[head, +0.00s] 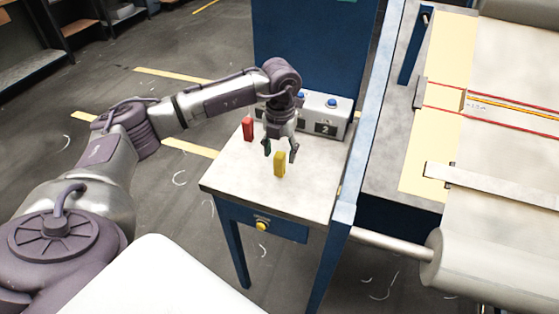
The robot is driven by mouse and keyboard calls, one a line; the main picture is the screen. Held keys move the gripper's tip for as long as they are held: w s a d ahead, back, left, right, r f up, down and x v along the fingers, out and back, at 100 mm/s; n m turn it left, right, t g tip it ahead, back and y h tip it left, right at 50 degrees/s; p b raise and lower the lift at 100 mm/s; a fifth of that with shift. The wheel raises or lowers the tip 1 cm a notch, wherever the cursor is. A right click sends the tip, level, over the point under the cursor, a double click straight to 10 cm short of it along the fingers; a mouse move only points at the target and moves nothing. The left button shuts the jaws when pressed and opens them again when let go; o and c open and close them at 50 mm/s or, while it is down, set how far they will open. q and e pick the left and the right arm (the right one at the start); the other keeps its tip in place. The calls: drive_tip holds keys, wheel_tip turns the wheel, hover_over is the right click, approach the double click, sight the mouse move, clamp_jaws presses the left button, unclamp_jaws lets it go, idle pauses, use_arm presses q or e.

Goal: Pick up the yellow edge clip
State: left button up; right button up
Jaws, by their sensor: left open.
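The yellow edge clip (279,164) stands upright on the light top of a small blue table (232,178). My left gripper (280,154) is open and points down just above and behind the clip, with its fingers spread to either side. The clip's top is near fingertip height in the picture; I cannot tell whether the fingers touch it. My right gripper is not in view.
A red clip (248,128) stands on the table left of the gripper. A white box with blue buttons (323,114) is at the table's back. A blue frame post (366,110) and the loom's roller (470,257) bound the right side. The table's front is clear.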

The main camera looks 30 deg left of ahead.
sight(280, 166)
use_arm(q)
drive_tip(key=f+p, duration=0.1)
drive_tip(key=f, duration=0.1)
drive_tip(key=f+p, duration=0.1)
drive_tip(key=f, duration=0.2)
drive_tip(key=shift+s, duration=0.2)
drive_tip(key=shift+f, duration=0.25)
clamp_jaws()
drive_tip(key=shift+r, duration=0.1)
